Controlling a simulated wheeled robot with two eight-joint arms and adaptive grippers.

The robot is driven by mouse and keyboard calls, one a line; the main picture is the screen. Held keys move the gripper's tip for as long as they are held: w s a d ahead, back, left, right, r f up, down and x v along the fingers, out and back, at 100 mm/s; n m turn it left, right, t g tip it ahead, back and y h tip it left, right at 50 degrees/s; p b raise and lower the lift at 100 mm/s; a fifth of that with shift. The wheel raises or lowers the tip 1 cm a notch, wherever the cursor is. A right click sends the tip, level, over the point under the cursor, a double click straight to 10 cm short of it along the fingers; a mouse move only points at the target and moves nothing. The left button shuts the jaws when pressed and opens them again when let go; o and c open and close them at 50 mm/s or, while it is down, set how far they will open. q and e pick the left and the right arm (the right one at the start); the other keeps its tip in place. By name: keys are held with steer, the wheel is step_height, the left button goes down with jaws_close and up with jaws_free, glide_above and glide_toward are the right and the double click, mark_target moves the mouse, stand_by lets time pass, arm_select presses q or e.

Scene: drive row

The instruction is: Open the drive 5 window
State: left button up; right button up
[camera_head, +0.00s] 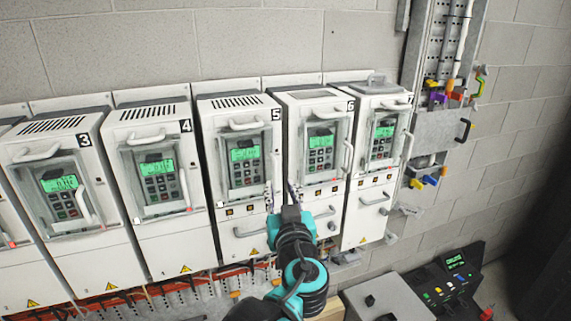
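Drive 5 (238,108) is a white cabinet marked 5 in the middle of the row. Its clear window (222,160) appears closed over a keypad with a green display (245,154). My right gripper is not in view.
Drive 4 (150,115) and drive 3 (45,138) stand to the left, drive 6 (312,100) close on the right. Pale handles stick out from the neighbouring windows. A control console (445,285) and a grey box (390,300) stand at the lower right.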

mark_target(275, 172)
arm_select(q)
steer(key=w, duration=0.4)
steer(key=w+a+p, duration=0.1)
steer(key=w, duration=0.2)
steer(key=shift+f, duration=0.1)
steer(key=shift+s, duration=0.1)
jaws_close()
